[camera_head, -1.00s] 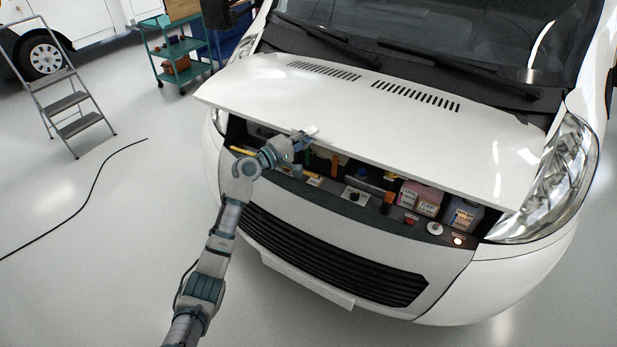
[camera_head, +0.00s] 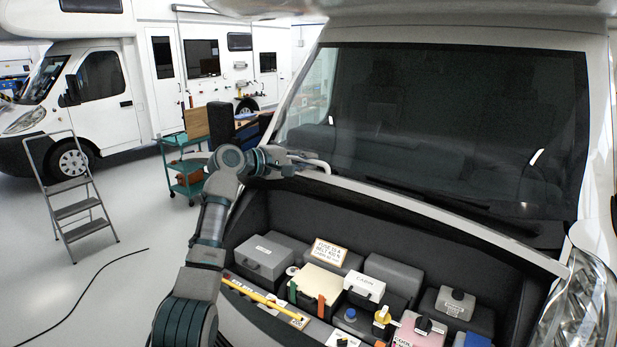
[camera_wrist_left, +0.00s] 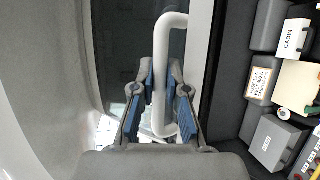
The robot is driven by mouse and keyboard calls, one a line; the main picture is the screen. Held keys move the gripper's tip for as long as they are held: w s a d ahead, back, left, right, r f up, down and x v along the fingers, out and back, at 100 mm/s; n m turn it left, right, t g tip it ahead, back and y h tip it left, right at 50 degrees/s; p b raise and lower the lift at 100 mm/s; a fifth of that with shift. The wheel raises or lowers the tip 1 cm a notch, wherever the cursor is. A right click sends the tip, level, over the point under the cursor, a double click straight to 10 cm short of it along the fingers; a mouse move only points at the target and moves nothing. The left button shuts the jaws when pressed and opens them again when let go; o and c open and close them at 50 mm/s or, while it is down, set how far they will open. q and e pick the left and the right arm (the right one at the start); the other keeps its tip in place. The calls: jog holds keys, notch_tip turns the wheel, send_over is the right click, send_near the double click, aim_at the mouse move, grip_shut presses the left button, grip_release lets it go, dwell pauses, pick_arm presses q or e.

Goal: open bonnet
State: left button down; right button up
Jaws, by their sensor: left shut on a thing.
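The white bonnet (camera_head: 480,234) of the motorhome is raised and shows almost edge-on as a pale strip below the windscreen in the head view. A white bar handle (camera_wrist_left: 160,75) runs up the middle of the left wrist view, beside the pale bonnet edge. My left gripper (camera_head: 300,162) is at the bonnet's left part in the head view. My right gripper is not in view.
The engine bay lies open below, with a grey box (camera_head: 262,258), a white cabin box (camera_head: 366,287), and a yellow rod (camera_head: 262,298). A step ladder (camera_head: 77,205) and a teal trolley (camera_head: 186,165) stand left. A black cable (camera_head: 90,283) lies on the floor.

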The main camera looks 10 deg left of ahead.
pick_arm(q)
jog(key=shift+w+d+f+g, duration=0.1)
jog(key=shift+w+d+g, duration=0.1)
jog(key=shift+w+g, duration=0.15)
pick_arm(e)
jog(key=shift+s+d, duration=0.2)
pick_arm(q)
jog(key=c, duration=1.2)
grip_release()
jog(key=shift+w, duration=0.1)
jog(key=shift+w+d, duration=0.1)
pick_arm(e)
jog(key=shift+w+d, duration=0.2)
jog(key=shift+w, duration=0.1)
